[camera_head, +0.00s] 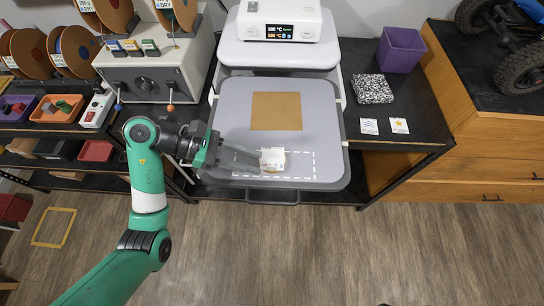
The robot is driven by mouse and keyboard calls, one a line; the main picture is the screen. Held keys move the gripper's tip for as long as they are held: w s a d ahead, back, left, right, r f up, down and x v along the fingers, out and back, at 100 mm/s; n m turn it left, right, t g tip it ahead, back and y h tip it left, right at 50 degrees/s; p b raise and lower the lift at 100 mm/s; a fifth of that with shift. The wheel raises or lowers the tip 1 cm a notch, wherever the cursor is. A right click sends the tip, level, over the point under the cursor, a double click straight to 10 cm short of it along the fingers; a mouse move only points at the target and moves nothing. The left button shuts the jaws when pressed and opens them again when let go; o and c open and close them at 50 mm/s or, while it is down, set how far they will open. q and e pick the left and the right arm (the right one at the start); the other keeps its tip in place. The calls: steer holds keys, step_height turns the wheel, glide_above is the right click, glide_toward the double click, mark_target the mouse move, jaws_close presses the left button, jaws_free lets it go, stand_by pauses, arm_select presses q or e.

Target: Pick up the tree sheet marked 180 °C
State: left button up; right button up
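A small white piece (272,160) with faint yellowish marks lies within a dashed white outline on the grey press plate. My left gripper (258,159) reaches in from the left, its grey fingertips at the piece's left side. I cannot tell whether they grip it. Two small white cards lie on the black bench at the right: one with a greyish print (369,126) and one with a yellow mark (399,125). No 180 °C mark or clear tree is legible on the piece or cards. The press display (279,32) shows 180 °C. My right gripper is not in view.
A tan square (276,111) lies on the press plate (330,120). A speckled block (372,89) and a purple bin (400,50) stand on the bench (420,110). A grey machine (158,75) and filament spools (28,52) are at the left.

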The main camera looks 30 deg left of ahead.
mark_target(268, 166)
arm_select(q)
steer(key=x, duration=0.3)
steer(key=shift+w+d+f+p, duration=0.1)
steer(key=shift+d+f+p, duration=0.15)
steer(key=shift+f+p, duration=0.05)
jaws_close()
